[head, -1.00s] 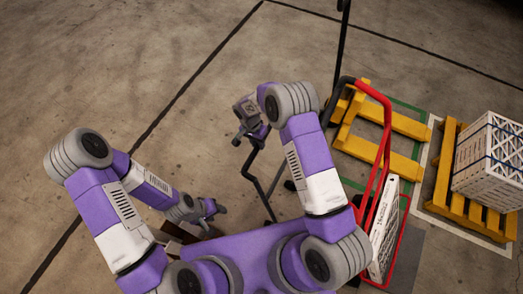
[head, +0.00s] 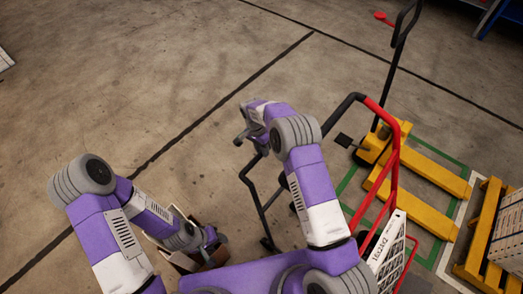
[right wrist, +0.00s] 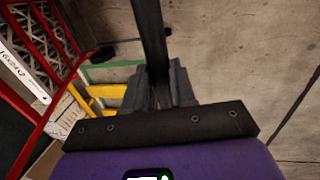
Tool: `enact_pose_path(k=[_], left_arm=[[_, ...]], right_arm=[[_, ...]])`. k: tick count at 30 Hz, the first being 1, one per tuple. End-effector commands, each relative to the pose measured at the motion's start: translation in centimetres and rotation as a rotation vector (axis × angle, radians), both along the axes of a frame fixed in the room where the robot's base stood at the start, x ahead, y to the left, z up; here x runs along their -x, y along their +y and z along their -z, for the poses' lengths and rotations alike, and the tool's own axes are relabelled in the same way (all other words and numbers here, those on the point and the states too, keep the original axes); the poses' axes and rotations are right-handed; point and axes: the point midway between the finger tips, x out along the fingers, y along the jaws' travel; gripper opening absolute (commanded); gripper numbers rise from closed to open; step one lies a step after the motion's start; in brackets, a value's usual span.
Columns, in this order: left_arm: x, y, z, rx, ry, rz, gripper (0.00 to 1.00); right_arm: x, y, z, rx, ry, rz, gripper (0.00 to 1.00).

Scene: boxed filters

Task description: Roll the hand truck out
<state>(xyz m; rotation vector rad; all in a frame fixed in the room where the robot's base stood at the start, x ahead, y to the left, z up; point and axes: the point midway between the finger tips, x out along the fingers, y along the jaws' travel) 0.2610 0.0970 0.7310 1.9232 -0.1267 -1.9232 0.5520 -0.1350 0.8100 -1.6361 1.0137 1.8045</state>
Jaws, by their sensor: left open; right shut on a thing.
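The hand truck shows at right in the head view as a tall red tube frame (head: 393,150) with black upper tubing. A white boxed filter with printed marks (head: 384,252) stands against its lower part. My right gripper (head: 243,138) is shut on a black bar, seen between its fingers in the right wrist view (right wrist: 152,45). In the head view black tubing runs from below this gripper toward the frame; how it joins is partly hidden by my arm. My left gripper (head: 215,240) is open and empty, low beside my body.
A yellow pallet jack (head: 432,163) with a black handle stands beyond the truck, inside green floor lines. A brown box (head: 185,262) lies by my left gripper.

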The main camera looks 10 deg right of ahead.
Motion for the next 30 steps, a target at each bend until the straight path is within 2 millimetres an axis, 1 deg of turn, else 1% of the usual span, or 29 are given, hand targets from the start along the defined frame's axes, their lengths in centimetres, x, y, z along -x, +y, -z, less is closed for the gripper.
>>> enact_pose_path(k=[3, 4, 6, 9, 16, 19, 22, 27, 30], left_arm=[[0.0, 0.0, 0.0, 0.0, 0.0, 0.0, 0.51], [0.0, 0.0, 0.0, 0.0, 0.0, 0.0, 0.51], [0.0, 0.0, 0.0, 0.0, 0.0, 0.0, 0.51], [0.0, 0.0, 0.0, 0.0, 0.0, 0.0, 0.51], [0.0, 0.0, 0.0, 0.0, 0.0, 0.0, 0.51], [0.0, 0.0, -0.1, 0.0, 0.0, 0.0, 0.51], [0.0, 0.0, -0.2, 0.0, 0.0, 0.0, 0.51], [0.0, 0.0, -0.5, 0.0, 0.0, 0.0, 0.51], [0.0, 0.0, -0.6, 0.0, 0.0, 0.0, 0.51]], right_arm=[[-0.2, 0.2, -0.2, -0.003, -0.005, 0.001, 0.0], [-0.2, 0.2, -0.2, -0.003, -0.005, 0.001, 0.27], [-0.1, 0.2, -0.2, -0.002, -0.005, 0.001, 0.37], [-0.1, 0.1, -0.1, -0.001, -0.003, 0.0, 0.51], [-0.1, 0.0, -0.1, 0.0, -0.001, 0.0, 0.51], [-0.1, 0.1, -0.5, 0.001, -0.002, 0.0, 0.51], [-0.4, 0.3, -1.7, 0.001, -0.003, -0.001, 0.51], [-0.8, 0.6, -4.7, 0.001, -0.005, 0.0, 0.51], [-1.0, 0.8, -6.2, 0.0, -0.004, -0.001, 0.51]])
